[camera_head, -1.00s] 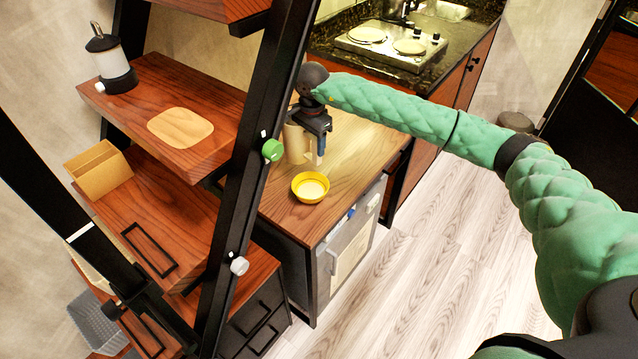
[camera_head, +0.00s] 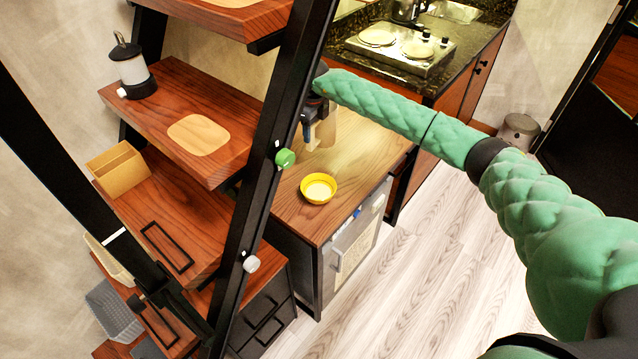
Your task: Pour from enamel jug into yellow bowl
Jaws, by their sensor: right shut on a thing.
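The yellow bowl (camera_head: 319,188) stands upright on the wooden top of the low cabinet, with a pale inside. A cream-tan vessel, seemingly the enamel jug (camera_head: 325,134), is behind it, close to the wall end of that top. My right gripper (camera_head: 309,127) is shut on the jug, at its near side. The jug looks roughly upright and apart from the bowl. The black shelf post and my gripper hide part of it. I cannot tell whether its base touches the wood. My left gripper is not in view.
The black ladder-shelf post (camera_head: 262,190) stands close left of the bowl and gripper. A wooden shelf (camera_head: 225,160) juts out left of it. The cabinet top (camera_head: 365,150) is clear right of the bowl. A hob (camera_head: 400,45) sits on the dark counter behind.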

